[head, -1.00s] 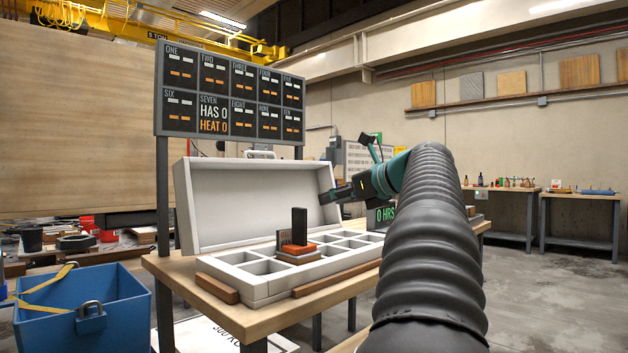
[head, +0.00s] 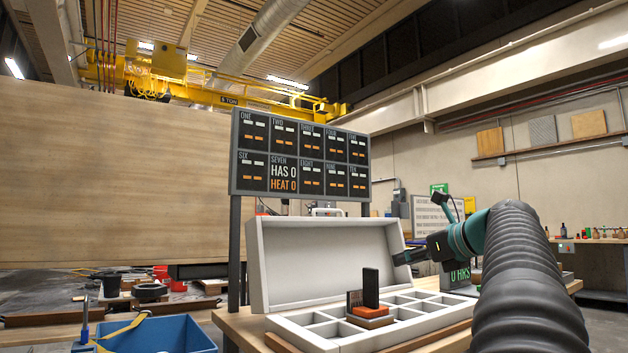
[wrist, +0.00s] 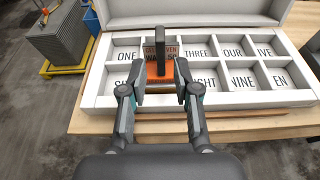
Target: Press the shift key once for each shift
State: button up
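A black board (head: 300,155) on posts shows panels ONE to TEN. Its SEVEN panel reads HAS 0 and HEAT 0; the others show dashes. A dark display (head: 458,275) with green text ending in HRS stands right of the open white box (head: 290,325), partly hidden by my arm. I cannot pick out a shift key for certain. An orange block (head: 371,311) with a dark upright piece (head: 371,287) sits on the box's compartments. My gripper (wrist: 158,80) is open and empty, its fingers apart on either side of the block in the wrist view; it also shows in the head view (head: 405,257).
The box's compartments carry number words in the wrist view. The box stands on a wooden table (wrist: 240,126). A blue bin (head: 165,336) is at lower left, and a wooden wall panel (head: 110,185) stands behind. A lettered notice (head: 430,212) is beyond my arm.

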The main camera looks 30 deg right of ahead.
grip_shut()
dwell(1.0)
